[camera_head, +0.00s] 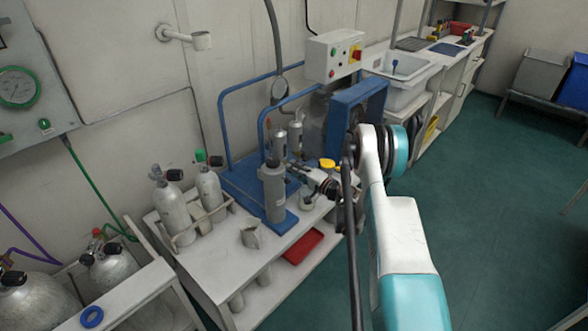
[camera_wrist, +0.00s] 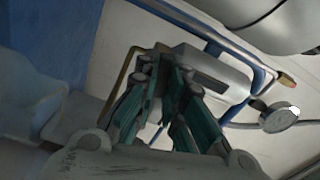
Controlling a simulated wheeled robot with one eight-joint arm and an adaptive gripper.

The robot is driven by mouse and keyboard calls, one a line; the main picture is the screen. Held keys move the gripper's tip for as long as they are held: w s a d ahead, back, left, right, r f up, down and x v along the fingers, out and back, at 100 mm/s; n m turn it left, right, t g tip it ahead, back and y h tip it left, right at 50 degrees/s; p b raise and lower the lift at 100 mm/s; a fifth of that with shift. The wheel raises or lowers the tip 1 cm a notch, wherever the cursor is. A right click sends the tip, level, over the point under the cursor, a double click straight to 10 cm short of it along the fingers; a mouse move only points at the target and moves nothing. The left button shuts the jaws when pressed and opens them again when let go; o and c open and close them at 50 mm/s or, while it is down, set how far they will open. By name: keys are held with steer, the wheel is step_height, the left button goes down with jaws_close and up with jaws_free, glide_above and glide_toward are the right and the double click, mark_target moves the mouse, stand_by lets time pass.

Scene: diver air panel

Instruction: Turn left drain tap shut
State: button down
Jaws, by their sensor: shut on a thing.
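My gripper (camera_head: 290,170) reaches left from my arm to the upright grey filter cylinders on the blue compressor frame. Its dark green fingers (camera_wrist: 165,68) are closed together in the wrist view, on a small part at the cylinders that I take to be the left drain tap. The fingers mostly hide that part, so its angle cannot be told. The front grey cylinder (camera_head: 273,192) stands upright just left of the fingertips. Another metal cylinder (camera_head: 295,136) stands behind it.
Two small grey bottles (camera_head: 172,208) stand in a rack at the left of the bench. A control box (camera_head: 334,56) hangs behind. The green floor (camera_head: 500,230) at right is clear.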

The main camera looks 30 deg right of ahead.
steer(key=shift+d+f+m, duration=0.1)
steer(key=shift+m, duration=1)
steer(key=c, duration=1.7)
jaws_free()
